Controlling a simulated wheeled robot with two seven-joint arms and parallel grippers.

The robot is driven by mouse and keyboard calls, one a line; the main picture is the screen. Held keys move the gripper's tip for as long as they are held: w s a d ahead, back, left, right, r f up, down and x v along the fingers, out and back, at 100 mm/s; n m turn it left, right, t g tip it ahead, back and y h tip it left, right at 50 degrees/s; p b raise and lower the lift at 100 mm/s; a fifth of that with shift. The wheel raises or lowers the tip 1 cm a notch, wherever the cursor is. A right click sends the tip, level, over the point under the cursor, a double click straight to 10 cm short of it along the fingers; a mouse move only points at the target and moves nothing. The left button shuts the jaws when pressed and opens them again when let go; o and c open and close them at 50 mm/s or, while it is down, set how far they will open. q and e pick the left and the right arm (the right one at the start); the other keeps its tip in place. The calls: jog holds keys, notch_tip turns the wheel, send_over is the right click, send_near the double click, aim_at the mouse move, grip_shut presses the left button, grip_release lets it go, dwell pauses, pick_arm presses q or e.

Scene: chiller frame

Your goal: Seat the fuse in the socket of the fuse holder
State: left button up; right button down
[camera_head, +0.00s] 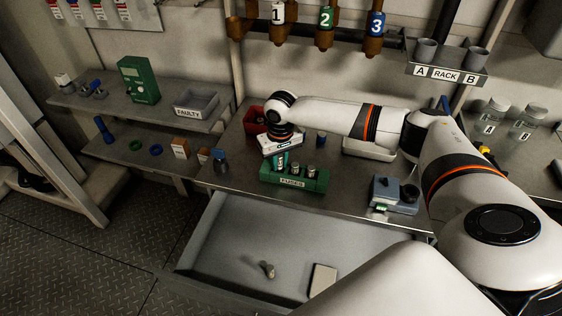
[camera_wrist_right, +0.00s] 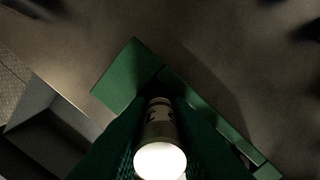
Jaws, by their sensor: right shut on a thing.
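My right gripper (camera_head: 281,163) is over the left end of the green rack labelled FUSES (camera_head: 293,184). It is shut on a fuse (camera_wrist_right: 159,125), which shows between the dark green fingers in the wrist view, its bright end cap toward the camera. The green rack (camera_wrist_right: 130,78) lies beneath in that view. I cannot tell whether the held fuse's lower end is still in the rack. More fuses (camera_head: 310,170) stand in the rack to the right. A grey-blue unit with a dark round opening (camera_head: 384,189), possibly the fuse holder, stands right of the rack. My left gripper is not in view.
An open drawer (camera_head: 225,232) juts out below the bench front, holding a small block (camera_head: 322,279). The bench between rack and grey-blue unit is clear.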

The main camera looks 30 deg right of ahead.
aim_at(281, 173)
jog(key=f, duration=0.1)
jog(key=s+f, duration=0.1)
jog(key=f, duration=0.1)
jog(key=shift+s+a+f, duration=0.1)
jog(key=shift+s+a, duration=0.2)
jog(key=shift+s, duration=0.1)
jog(key=c, duration=1.6)
grip_release()
jog(key=shift+g, duration=0.4)
jog(key=r, duration=0.2)
jog(key=w+r, duration=0.1)
jog(key=r, duration=0.1)
jog(key=w+r, duration=0.1)
jog(key=shift+w+d+r+b, duration=0.15)
jog(key=shift+d+r+b, duration=0.05)
jog(key=shift+r+b, duration=0.2)
jog(key=r, duration=0.5)
jog(key=shift+s+r, duration=0.3)
jog(key=shift+s, duration=0.1)
jog(key=shift+w+d+r, duration=0.15)
jog(key=shift+r, duration=0.55)
jog(key=shift+r, duration=0.1)
